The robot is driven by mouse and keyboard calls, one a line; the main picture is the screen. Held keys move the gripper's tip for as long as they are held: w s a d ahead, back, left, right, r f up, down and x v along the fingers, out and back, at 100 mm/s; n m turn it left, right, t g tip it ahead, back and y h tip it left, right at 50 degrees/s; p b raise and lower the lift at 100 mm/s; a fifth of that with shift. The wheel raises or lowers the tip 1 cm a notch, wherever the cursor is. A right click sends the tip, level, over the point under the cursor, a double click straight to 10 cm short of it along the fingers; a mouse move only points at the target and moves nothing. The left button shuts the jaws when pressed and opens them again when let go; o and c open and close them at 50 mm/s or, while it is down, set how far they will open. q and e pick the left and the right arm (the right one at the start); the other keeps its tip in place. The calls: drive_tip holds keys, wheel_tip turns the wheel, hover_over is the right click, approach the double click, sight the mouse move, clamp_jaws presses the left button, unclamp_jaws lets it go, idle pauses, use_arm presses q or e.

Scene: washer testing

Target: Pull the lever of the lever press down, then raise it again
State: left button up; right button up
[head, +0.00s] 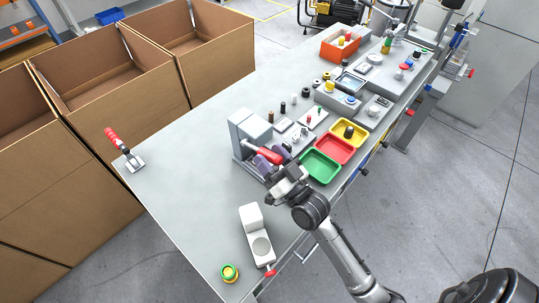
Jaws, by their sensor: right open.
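The lever press (243,125) is a grey upright machine near the middle of the table. Its red lever handle (268,155) slants down to the right at the press's front side. My right gripper (264,161) is open, with its dark fingers right at the red handle. I cannot tell whether the fingers touch it. The gripper and its wrist hide part of the press's base and the handle's end. My left gripper is not in view.
Green (321,167), red (335,150) and yellow (350,132) trays stand just right of the press. A white device (253,222) and a green-yellow button (229,273) are nearer the front. A red-handled clamp (115,140) stands far left. The table's left part is clear.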

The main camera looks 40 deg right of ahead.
drive_tip(key=shift+w+r, duration=0.1)
drive_tip(key=shift+w, duration=0.1)
drive_tip(key=shift+c, duration=0.3)
clamp_jaws()
